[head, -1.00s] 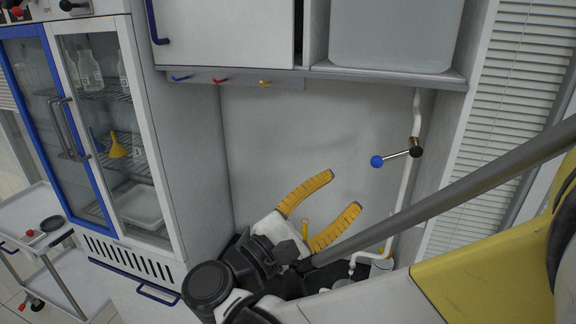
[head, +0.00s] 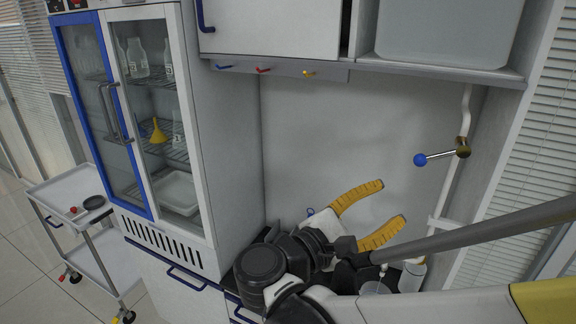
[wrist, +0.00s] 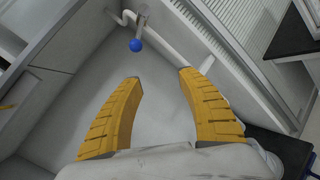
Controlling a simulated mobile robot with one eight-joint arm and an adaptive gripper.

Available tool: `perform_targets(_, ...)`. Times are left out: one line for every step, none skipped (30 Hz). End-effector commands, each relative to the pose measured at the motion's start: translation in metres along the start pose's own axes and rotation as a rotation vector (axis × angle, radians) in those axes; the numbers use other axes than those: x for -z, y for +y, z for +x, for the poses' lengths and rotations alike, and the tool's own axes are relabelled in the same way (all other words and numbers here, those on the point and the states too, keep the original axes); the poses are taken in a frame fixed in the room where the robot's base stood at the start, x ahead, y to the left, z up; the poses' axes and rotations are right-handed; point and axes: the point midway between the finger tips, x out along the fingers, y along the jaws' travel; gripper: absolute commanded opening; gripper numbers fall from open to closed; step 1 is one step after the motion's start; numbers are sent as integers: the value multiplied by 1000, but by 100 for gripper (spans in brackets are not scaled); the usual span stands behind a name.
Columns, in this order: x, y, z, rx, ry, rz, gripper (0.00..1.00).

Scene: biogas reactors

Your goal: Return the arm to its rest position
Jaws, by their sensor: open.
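My gripper (head: 384,208) has two yellow ribbed fingers spread apart, with nothing between them. In the head view it points up and right in front of the pale back wall of the bench alcove. In the wrist view my gripper (wrist: 158,90) also shows both fingers apart and empty, with the wall beyond them. My arm reaches in from the lower right of the head view, and its dark wrist joints hide part of the bench top.
A blue-knobbed valve lever (head: 437,156) sits on a white pipe right of my gripper. A shelf with hooks (head: 262,70) and a grey bin (head: 448,32) is above. A glass-door cabinet (head: 150,130) and trolley (head: 65,190) stand left. A white-capped bottle (head: 412,276) is close by my arm.

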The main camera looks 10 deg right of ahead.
Motion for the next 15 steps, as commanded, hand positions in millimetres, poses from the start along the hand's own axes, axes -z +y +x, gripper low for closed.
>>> perform_targets(23,-31,13,62,76,45,47)
perform_targets(37,-48,19,107,135,84,47)
perform_targets(58,-74,25,180,220,153,47)
perform_targets(74,-95,27,243,285,215,47)
perform_targets(90,-115,26,310,349,284,47)
perform_targets(110,-140,22,404,428,384,47)
perform_targets(124,-157,16,478,482,466,47)
perform_targets(137,-173,9,554,532,552,47)
perform_targets(153,-191,-3,657,590,671,47)
perform_targets(164,-202,-13,733,628,761,47)
perform_targets(173,-210,-23,809,660,853,47)
perform_targets(184,-219,-36,904,694,970,47)
perform_targets(190,-223,-45,971,714,1055,47)
perform_targets(196,-226,-54,1034,730,1134,47)
perform_targets(201,-227,-63,1108,745,1232,47)
